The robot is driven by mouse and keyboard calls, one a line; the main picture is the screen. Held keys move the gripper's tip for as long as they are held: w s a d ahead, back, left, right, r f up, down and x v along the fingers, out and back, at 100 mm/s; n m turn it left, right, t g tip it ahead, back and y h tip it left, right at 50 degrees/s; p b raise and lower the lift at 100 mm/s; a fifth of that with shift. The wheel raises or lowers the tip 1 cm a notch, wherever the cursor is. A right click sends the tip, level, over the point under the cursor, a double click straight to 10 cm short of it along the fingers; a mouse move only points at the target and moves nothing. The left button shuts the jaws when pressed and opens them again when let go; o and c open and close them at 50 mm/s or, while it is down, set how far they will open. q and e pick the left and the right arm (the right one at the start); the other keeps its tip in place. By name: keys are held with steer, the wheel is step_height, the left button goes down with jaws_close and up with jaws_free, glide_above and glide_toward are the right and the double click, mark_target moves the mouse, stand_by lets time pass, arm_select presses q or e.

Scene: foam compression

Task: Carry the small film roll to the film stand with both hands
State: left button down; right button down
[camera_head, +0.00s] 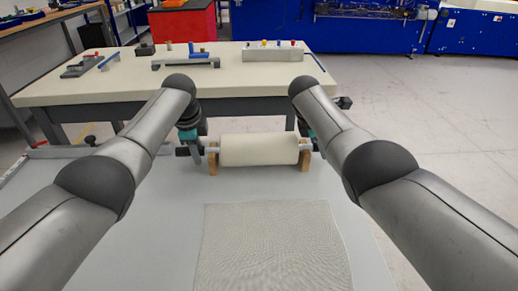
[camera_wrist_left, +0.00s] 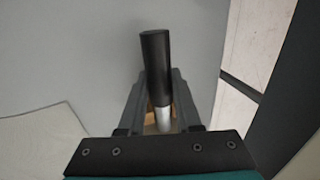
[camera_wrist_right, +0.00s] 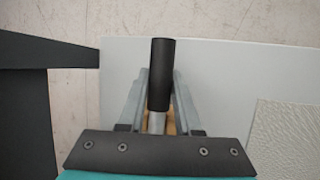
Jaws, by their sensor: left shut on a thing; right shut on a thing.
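The small film roll (camera_head: 259,150) is a cream cylinder lying crosswise near the far edge of the grey table, with its rod ends sticking out at both sides. Two wooden supports of the film stand (camera_head: 304,160) show beneath its ends. My left gripper (camera_head: 198,150) is shut on the left rod end; its black tip (camera_wrist_left: 156,65) and silver shaft show between the fingers in the left wrist view. My right gripper (camera_head: 315,146) is shut on the right rod end, whose black tip (camera_wrist_right: 162,75) shows in the right wrist view. Whether the rod rests fully in the supports cannot be told.
A textured pale sheet (camera_head: 275,245) lies on the grey table (camera_head: 150,225) in front of the roll. Table space left of the sheet is clear.

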arm_select(q)
steer(key=shift+w+r, duration=0.1)
steer(key=shift+r, duration=0.2)
arm_select(e)
steer(key=shift+r, duration=0.3)
